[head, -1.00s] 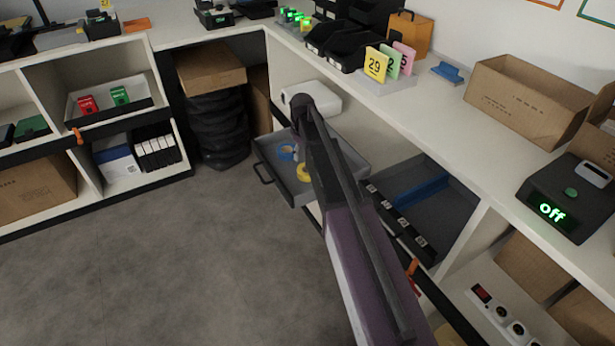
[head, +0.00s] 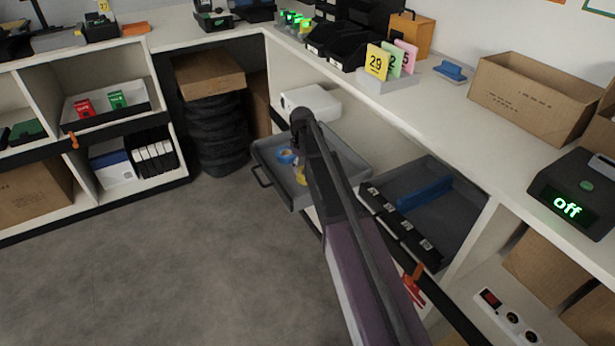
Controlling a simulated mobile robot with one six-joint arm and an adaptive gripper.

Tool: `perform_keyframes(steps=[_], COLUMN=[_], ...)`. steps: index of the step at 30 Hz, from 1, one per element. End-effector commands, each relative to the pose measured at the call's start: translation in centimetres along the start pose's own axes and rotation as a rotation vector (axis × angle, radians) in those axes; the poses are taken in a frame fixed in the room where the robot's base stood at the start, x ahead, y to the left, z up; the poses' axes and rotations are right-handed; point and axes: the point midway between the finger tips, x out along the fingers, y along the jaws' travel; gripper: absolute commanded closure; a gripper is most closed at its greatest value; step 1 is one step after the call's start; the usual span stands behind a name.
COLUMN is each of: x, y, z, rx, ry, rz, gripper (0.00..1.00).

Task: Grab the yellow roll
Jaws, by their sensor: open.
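The yellow roll (head: 301,176) lies in the open grey drawer (head: 269,163) below the counter. My arm covers much of it, so only its left part shows. A blue roll (head: 286,156) lies in the same drawer, just behind and left of the yellow one. My gripper (head: 300,150) is over the drawer, close to the rolls. Its fingers are small and dark in this view and partly hidden by my arm. I see nothing held in it. I cannot tell how high it is above the yellow roll.
A second open drawer (head: 467,199) with a blue divider is to the right. The counter (head: 420,108) runs above both, with a cardboard box (head: 525,105) on it. A white device (head: 311,101) stands behind the drawer. The floor (head: 150,270) at left is clear.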

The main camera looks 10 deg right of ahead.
Motion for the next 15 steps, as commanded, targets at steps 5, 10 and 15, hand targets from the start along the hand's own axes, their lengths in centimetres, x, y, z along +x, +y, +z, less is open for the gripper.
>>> perform_keyframes(steps=[5,10,15], x=[0.1,0.9,2.2], y=[0.0,-0.1,-0.3], z=[0.0,0.0,0.0], rx=[0.000,0.000,0.000], ry=[0.000,0.000,0.000], rz=[0.000,0.000,0.000], gripper=[0.32,0.32,0.32])
